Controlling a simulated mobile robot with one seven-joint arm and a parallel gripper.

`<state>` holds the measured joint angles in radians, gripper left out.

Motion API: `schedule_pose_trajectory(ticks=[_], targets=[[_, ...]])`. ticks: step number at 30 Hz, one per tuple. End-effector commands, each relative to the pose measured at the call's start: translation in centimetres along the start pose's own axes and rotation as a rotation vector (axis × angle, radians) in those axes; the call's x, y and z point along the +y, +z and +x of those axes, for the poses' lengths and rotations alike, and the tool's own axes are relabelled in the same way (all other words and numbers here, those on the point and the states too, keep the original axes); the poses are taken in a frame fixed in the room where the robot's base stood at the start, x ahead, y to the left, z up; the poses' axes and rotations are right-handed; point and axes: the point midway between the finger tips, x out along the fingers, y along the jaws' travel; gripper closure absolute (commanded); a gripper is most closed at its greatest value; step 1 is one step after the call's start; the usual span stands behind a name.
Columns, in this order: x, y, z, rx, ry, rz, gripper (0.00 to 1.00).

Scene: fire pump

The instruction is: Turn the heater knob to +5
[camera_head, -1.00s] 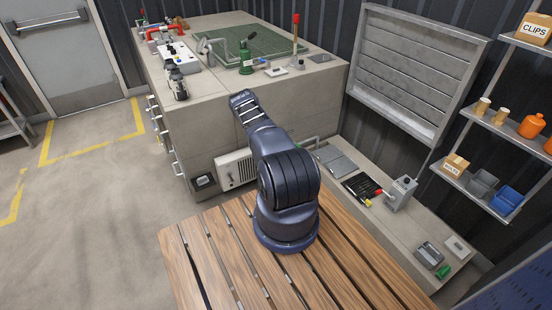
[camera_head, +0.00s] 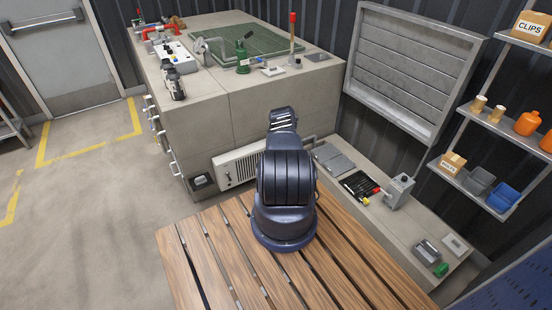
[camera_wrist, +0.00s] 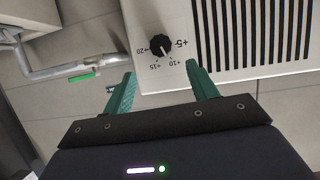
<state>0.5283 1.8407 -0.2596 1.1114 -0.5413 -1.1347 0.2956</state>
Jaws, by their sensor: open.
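The heater (camera_wrist: 220,77) is a pale panel with dark vertical slots; in the head view the heater (camera_head: 222,170) is set low against the big workbench. My gripper (camera_wrist: 159,69) has two green fingers, spread open and empty. The knob lies just beyond and between the fingertips. The arm hides the gripper in the head view.
A grey pipe (camera_wrist: 75,66) with a green piece (camera_wrist: 83,76) is left of the heater in the wrist view. The slatted wooden platform (camera_head: 195,265) bears my arm. A low ledge with tools (camera_head: 362,186) stands right; open floor (camera_head: 90,220) lies left.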

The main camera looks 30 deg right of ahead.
Motion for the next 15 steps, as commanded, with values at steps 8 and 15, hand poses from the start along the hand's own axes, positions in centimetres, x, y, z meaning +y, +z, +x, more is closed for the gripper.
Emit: schedule_pose_trajectory(ticks=[8,15], targets=[[-0.2,0.1,1.9,0.004,-0.011,-0.022,0.42],[-0.2,0.2,5.2,0.003,-0.010,-0.020,0.42]])
